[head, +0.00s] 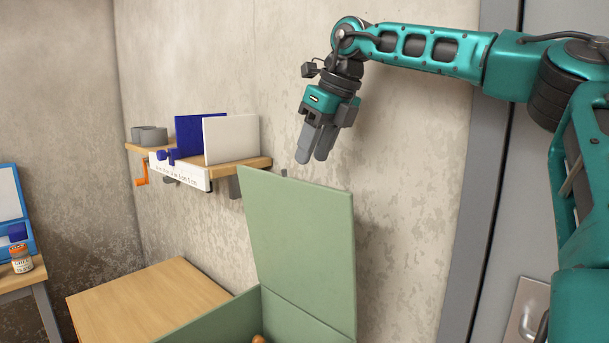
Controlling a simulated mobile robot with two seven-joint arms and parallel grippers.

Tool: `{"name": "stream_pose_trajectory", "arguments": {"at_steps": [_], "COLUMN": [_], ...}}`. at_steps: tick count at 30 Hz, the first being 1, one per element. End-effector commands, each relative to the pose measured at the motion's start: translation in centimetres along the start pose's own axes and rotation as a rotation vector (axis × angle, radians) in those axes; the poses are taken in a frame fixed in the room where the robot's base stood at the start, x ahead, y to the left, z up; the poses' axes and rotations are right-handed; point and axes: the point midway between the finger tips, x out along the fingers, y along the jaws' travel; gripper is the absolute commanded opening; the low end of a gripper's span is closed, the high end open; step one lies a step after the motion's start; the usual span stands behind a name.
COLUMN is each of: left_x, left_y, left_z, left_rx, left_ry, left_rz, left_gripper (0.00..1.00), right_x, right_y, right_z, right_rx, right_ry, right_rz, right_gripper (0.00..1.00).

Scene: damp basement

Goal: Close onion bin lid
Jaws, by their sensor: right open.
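The onion bin is a green box (222,322) at the bottom of the head view, cut off by the lower edge. Its green lid (300,245) stands open and nearly upright near the wall. A small orange-brown thing (259,339), perhaps an onion, just shows inside the bin. My right gripper (313,158) points down above the lid's top edge and a little behind or beside it; the exact depth is hard to tell. It is open and holds nothing, with its grey fingers apart from the lid. My left gripper is not in view.
A wooden table top (145,305) lies left of the bin. A wall shelf (240,165) carries a blue board, a white board (231,139) and grey rolls. A small bottle (21,260) stands on a table at far left. A grey door (555,200) is at right.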

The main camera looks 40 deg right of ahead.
Motion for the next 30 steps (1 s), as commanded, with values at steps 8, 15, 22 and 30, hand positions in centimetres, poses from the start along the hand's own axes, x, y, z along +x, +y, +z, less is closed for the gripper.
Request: {"name": "stream_pose_trajectory", "arguments": {"at_steps": [8, 15, 22, 30], "left_x": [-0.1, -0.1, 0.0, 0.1], "left_y": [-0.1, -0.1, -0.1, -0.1], "left_z": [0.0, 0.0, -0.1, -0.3], "left_rx": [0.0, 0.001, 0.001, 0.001], "left_ry": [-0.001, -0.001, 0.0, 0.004], "left_rz": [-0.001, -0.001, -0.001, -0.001], "left_gripper": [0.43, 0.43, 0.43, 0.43], "right_x": [4.7, 5.9, 5.9, 5.8], "right_y": [0.0, 0.0, 0.0, 0.0], "right_z": [0.0, 0.0, 0.0, 0.0], "right_rx": [0.001, 0.001, 0.001, 0.001], "right_ry": [0.002, -0.001, -0.001, -0.001], "right_rz": [0.001, 0.001, 0.0, 0.0], "right_gripper": [0.42, 0.42, 0.41, 0.15]}}
